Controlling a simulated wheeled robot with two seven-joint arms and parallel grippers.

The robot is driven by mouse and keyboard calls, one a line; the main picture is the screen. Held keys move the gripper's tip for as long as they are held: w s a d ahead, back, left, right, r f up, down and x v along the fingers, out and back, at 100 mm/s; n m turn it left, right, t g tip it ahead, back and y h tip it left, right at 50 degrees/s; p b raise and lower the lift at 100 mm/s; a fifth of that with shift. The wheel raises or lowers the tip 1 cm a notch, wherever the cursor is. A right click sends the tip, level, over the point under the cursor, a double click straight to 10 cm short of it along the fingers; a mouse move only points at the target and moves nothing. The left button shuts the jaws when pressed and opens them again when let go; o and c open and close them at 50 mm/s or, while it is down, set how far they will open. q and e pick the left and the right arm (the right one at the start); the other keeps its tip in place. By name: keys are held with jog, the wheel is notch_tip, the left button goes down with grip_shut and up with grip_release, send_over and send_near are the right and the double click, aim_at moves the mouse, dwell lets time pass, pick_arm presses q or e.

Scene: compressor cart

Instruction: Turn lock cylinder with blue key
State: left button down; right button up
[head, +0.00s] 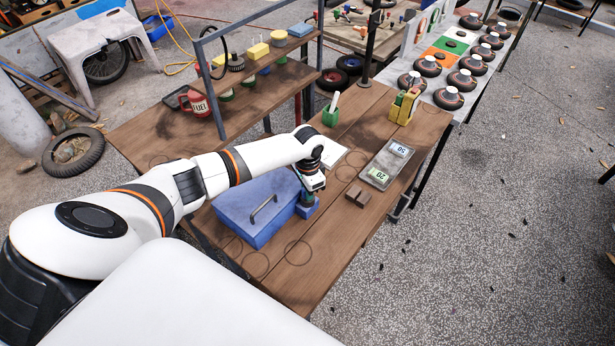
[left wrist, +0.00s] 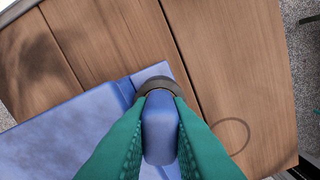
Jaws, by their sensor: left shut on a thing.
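A blue box (head: 255,215) with a grey handle (head: 263,209) on its lid sits on the wooden bench. A small blue lock block (head: 310,211) sticks out at its right end. My left gripper (head: 307,197) points down over this block. In the left wrist view, its green fingers (left wrist: 160,98) are shut on the blue key (left wrist: 160,130), whose rounded head shows between them. A dark ring, the lock cylinder (left wrist: 157,84), shows just past the key at the fingertips. Whether the key is inside the cylinder is hidden. My right gripper is in neither view.
A shelf post (head: 212,90) rises behind my arm. The bench front is clear.

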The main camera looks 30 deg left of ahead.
pick_arm(q)
jog(key=shift+r+n+p, duration=0.1)
jog(key=shift+n+p, duration=0.25)
jog(key=shift+n, duration=1.65)
jog(key=n, duration=0.4)
